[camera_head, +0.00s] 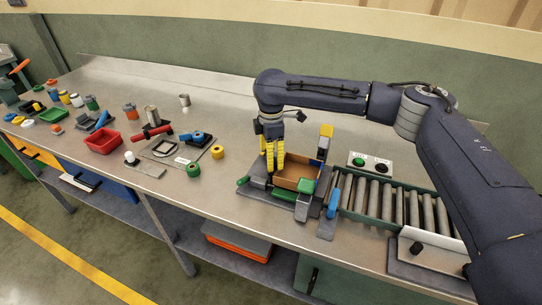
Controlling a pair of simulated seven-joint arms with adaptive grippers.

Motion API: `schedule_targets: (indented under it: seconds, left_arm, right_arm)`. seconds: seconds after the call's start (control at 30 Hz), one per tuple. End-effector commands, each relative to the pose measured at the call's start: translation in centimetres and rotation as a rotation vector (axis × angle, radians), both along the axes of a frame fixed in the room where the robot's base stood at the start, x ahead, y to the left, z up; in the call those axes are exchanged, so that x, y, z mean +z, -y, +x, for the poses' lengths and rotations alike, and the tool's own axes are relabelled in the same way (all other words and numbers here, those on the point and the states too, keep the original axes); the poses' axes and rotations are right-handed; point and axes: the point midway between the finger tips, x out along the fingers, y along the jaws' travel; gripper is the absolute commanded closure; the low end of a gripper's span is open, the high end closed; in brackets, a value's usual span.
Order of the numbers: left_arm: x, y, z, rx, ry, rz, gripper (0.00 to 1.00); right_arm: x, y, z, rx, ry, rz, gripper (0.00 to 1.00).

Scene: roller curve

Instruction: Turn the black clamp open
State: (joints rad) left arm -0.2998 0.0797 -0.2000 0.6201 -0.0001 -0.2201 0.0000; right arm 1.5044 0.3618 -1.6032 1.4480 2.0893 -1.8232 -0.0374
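My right gripper (274,172) has yellow fingers and points down at the left end of a grey fixture (254,195) on the bench. The fingers reach down beside an orange-brown box (293,172) in this fixture. Whether they are apart or touch something is too small to tell. The fixture has green parts (305,187), a blue upright handle (333,203) and a yellow block (326,131). I cannot clearly pick out a black clamp; part of the fixture is hidden by the fingers. My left gripper is not in view.
A roller conveyor (374,191) runs right of the fixture, with a two-button box (370,162) behind it. A grey block with a black knob (416,247) stands at front right. A red bin (103,141), tools and jars fill the left bench. Bare metal lies behind the fixture.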

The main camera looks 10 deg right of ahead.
Motion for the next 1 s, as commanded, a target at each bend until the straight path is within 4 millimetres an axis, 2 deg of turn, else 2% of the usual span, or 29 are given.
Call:
schedule_targets:
  seconds: [0.5,1.0]
  left_arm:
    - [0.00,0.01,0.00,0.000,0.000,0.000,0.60]
    - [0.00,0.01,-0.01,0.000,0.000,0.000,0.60]
  right_arm:
    - [0.04,0.03,0.04,-0.440,0.001,-0.001,0.62]
    - [0.05,0.01,0.03,-0.629,0.001,0.000,0.62]
